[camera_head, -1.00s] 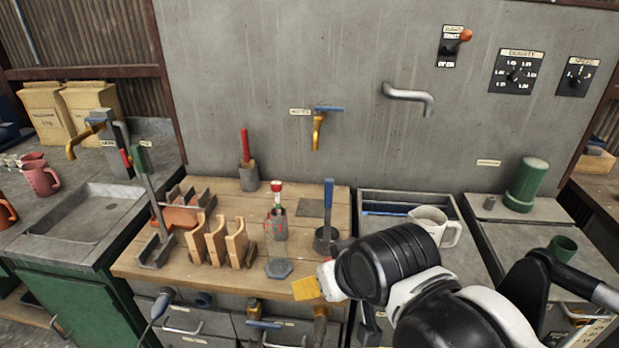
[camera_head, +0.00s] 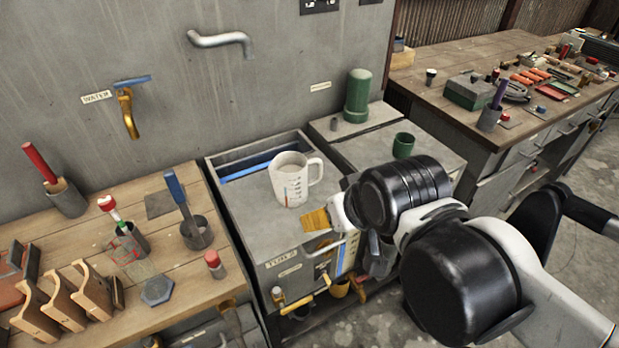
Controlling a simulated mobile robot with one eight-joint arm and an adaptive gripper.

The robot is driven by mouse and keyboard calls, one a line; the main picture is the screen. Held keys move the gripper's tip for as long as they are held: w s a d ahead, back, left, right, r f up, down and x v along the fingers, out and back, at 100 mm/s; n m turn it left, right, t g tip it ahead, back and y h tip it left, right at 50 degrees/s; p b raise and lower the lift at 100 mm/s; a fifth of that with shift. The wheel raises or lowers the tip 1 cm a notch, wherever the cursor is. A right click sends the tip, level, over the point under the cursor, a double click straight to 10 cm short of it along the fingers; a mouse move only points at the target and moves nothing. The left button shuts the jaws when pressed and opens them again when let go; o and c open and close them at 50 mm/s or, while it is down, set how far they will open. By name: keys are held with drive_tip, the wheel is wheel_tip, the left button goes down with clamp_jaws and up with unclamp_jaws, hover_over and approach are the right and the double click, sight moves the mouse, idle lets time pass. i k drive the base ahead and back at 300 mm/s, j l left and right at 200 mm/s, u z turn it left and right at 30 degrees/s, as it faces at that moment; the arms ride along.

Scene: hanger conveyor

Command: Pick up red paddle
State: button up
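A red paddle (camera_head: 41,163) stands tilted in a grey cup (camera_head: 68,200) at the back left of the wooden bench. Only its red upper part shows; its lower end is hidden in the cup. My gripper (camera_head: 325,219) is at the end of my arm, right of the bench and in front of the white measuring jug, well apart from the paddle.
A blue-handled tool (camera_head: 176,188) stands in another grey cup. The white jug (camera_head: 291,180) stands on a grey cabinet. A cluttered workbench (camera_head: 455,62) is at right.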

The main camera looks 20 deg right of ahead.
sight(55, 184)
drive_tip(key=u, duration=1.3)
drive_tip(key=i+j+z, duration=0.05)
